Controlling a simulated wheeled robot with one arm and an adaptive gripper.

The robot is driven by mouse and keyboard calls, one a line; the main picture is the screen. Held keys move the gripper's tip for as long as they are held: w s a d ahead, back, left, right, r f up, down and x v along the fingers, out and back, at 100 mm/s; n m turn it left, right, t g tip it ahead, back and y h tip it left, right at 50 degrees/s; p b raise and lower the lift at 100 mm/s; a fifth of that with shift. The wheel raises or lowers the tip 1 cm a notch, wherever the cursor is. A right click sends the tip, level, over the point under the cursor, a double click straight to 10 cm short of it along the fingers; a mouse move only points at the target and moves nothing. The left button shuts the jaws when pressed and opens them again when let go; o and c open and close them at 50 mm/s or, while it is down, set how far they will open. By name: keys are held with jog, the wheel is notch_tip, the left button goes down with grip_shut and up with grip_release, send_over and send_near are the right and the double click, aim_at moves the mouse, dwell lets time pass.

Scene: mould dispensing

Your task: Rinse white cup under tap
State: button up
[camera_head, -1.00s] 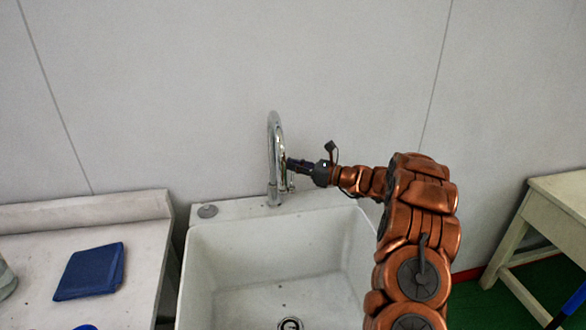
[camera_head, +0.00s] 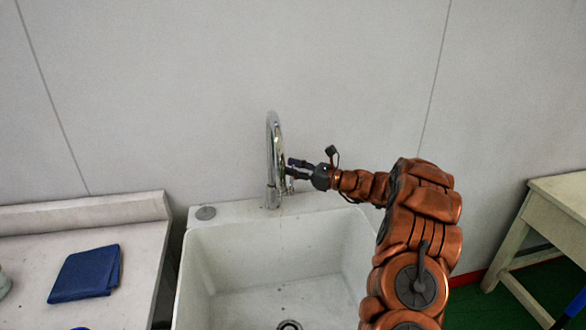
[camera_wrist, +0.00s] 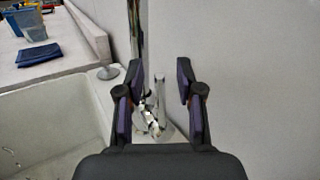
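The chrome tap (camera_head: 272,165) stands at the back of the white sink (camera_head: 200,260), with its spout curved over the basin. In the wrist view the tap's base and lever (camera_wrist: 158,110) show between my fingers, and its tall pipe (camera_wrist: 137,35) rises just left of centre. My gripper (camera_head: 290,168) is open beside the tap, on its right; its spread fingers also show in the wrist view (camera_wrist: 160,95), with nothing clamped between them. A faint thin line below the spout may be water. I cannot make out a white cup in any view.
A pale counter (camera_head: 130,235) lies left of the sink and holds a folded blue cloth (camera_head: 87,273). The wall is close behind the tap. A wooden table (camera_head: 565,190) stands at the right.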

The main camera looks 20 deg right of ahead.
jog(key=v, duration=1.2)
jog(key=shift+f, duration=0.1)
dwell(0.4)
